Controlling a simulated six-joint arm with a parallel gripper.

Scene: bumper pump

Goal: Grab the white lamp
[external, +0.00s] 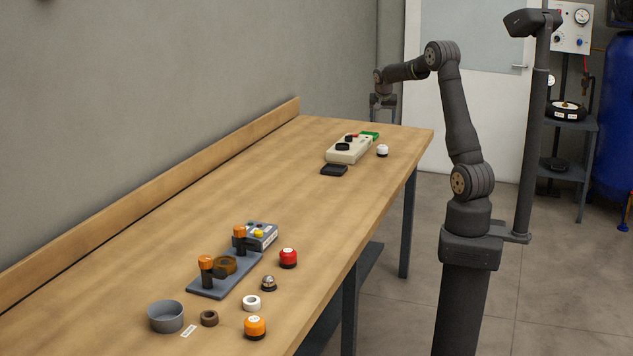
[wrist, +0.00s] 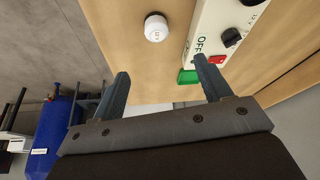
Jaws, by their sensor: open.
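The white lamp (external: 382,151) is a small white dome on a dark base. It stands upright near the right edge of the table's far end, beside a beige control box. In the wrist view the white lamp (wrist: 156,27) shows at the top, beyond my fingertips and between their lines. My gripper (external: 383,102) hangs at the far end of the table, above and apart from the lamp. In the wrist view my gripper (wrist: 162,85) has its two fingers wide apart with nothing between them.
The beige control box (external: 349,149) with black knobs, a green piece (external: 369,136) and a black block (external: 334,170) are near the lamp. A red lamp (external: 288,258), an orange lamp (external: 255,327) and a grey cup (external: 166,316) are at the near end. The middle of the table is clear.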

